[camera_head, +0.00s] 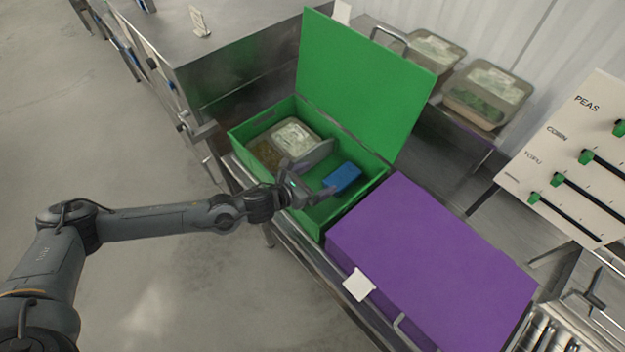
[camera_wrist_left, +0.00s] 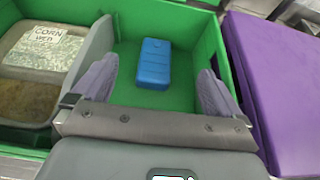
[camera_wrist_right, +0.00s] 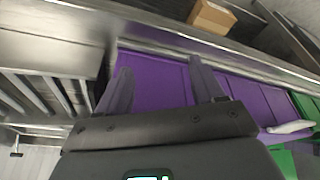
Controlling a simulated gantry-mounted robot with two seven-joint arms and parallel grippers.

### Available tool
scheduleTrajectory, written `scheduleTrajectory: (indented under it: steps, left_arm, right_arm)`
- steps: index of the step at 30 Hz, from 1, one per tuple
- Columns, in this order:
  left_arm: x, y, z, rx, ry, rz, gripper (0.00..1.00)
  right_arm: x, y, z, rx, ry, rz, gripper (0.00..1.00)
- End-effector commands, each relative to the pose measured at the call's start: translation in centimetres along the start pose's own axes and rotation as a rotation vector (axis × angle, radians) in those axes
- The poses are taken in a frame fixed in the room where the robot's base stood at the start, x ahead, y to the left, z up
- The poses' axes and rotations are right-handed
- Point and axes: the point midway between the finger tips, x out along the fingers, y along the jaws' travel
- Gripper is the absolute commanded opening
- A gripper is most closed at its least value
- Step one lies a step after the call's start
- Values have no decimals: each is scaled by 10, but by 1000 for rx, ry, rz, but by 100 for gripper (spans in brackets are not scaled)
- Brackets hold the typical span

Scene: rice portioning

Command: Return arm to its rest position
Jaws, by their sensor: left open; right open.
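My left gripper (camera_head: 308,176) is over the open green box (camera_head: 242,134), its fingers spread and nothing between them touching. In the left wrist view the left gripper (camera_wrist_left: 156,85) has a blue block (camera_wrist_left: 153,64) lying on the green floor beyond and between its fingertips. A container labelled CORN (camera_wrist_left: 40,52) sits in the box beside the left finger. My right gripper (camera_wrist_right: 160,85) is open and empty, with a purple surface (camera_wrist_right: 155,78) beyond its fingers. The right arm does not show in the head view.
The closed purple box (camera_head: 430,262) stands right of the green box. The green lid (camera_head: 362,78) stands up behind. Lidded containers (camera_head: 486,94) sit on a back shelf. A board labelled PEAS (camera_head: 575,150) stands at the right. Grey floor at the left is clear.

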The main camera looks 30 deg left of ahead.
Motion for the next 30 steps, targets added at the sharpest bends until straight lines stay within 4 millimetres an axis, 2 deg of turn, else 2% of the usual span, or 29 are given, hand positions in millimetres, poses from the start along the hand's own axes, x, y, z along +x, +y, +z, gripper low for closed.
scheduleTrajectory:
  steps: [6, 21, 23, 26, 29, 30]
  left_arm:
    - [-9, 0, 1, 0, -1, -1, 100]
    - [-7, 4, 6, -2, -8, 6, 100]
    - [-4, 10, 12, -6, -18, 16, 100]
    - [1, 28, 34, -17, -47, 44, 100]
    - [8, 58, 69, -40, -97, 91, 100]
    - [10, 74, 88, -53, -123, 115, 100]
  right_arm:
    - [0, -1, 0, 5, 1, -4, 68]
    - [1, -1, 0, 6, 1, -4, 68]
    - [1, -1, 0, 5, 0, -3, 68]
    - [2, 0, 0, 2, 0, -1, 68]
    - [3, 0, 1, -1, 0, 2, 68]
    - [4, 1, 1, -2, -1, 2, 68]
